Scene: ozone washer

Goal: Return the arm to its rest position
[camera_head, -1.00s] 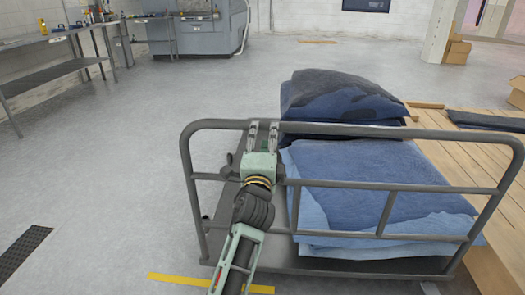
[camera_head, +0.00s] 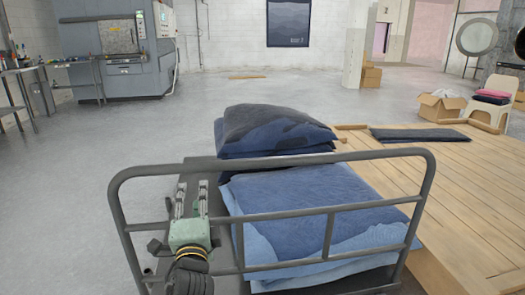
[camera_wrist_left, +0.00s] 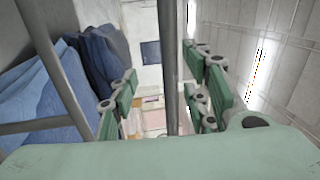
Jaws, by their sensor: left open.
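My left gripper (camera_head: 191,199) is in the lower left of the head view, at the left part of the cart's rail. Its two fingers point away from me and are apart, with nothing held between them. In the left wrist view the green fingers (camera_wrist_left: 160,100) are spread, with a grey rail bar (camera_wrist_left: 169,60) showing between them. The grey tube-framed cart (camera_head: 271,159) carries folded blue fabric (camera_head: 285,190) and a darker stack (camera_head: 275,130) behind it. My right gripper is not in view.
A wooden platform (camera_head: 460,165) stands right of the cart, with a dark folded cloth (camera_head: 418,135) on it. A cardboard box (camera_head: 443,108) and a chair (camera_head: 490,110) are farther back. A grey machine (camera_head: 120,55) stands at the back left. Open floor (camera_head: 100,140) lies left of the cart.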

